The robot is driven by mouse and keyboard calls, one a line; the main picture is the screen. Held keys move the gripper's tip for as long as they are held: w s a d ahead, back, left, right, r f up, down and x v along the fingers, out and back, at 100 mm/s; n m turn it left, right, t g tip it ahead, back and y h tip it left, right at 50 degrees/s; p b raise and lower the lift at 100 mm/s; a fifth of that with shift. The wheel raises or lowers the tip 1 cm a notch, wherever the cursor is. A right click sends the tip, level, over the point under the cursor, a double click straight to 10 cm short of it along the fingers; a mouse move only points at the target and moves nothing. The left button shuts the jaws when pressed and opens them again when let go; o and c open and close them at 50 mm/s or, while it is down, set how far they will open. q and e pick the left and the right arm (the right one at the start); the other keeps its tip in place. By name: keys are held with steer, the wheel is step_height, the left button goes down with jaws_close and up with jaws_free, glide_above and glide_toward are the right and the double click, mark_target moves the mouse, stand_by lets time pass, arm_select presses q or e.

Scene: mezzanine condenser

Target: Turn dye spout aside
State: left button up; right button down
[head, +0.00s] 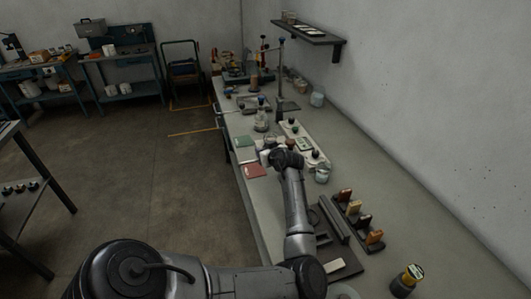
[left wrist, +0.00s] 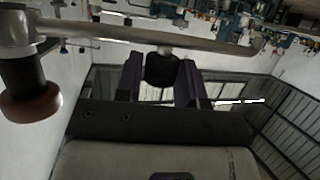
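In the left wrist view a bare metal tube, the dye spout (left wrist: 110,31), runs across the upper part of the picture. At the left it bends to a dark nozzle with a brown ring end (left wrist: 30,105). A round black knob (left wrist: 161,71) sits on the tube. My left gripper (left wrist: 160,78) has one finger on each side of this knob, and the knob fills the gap between them. In the head view my left arm reaches over the bench, and its wrist hides the gripper and the spout. My right gripper is in neither view.
The long grey bench (head: 390,205) runs along the right wall. A white tray with dark knobs (head: 302,140) and a tall stand (head: 281,75) lie past my wrist. A rack of coloured blocks (head: 364,221) and a yellow-topped jar (head: 408,279) are nearer. A shelf (head: 308,34) hangs above.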

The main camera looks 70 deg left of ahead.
arm_select(q)
steer(key=o, duration=0.3)
steer(key=shift+o, duration=0.2)
steer(key=v, duration=1.3)
steer(key=shift+d+r, duration=0.2)
steer(key=shift+d, duration=0.15)
steer(key=shift+w, duration=0.1)
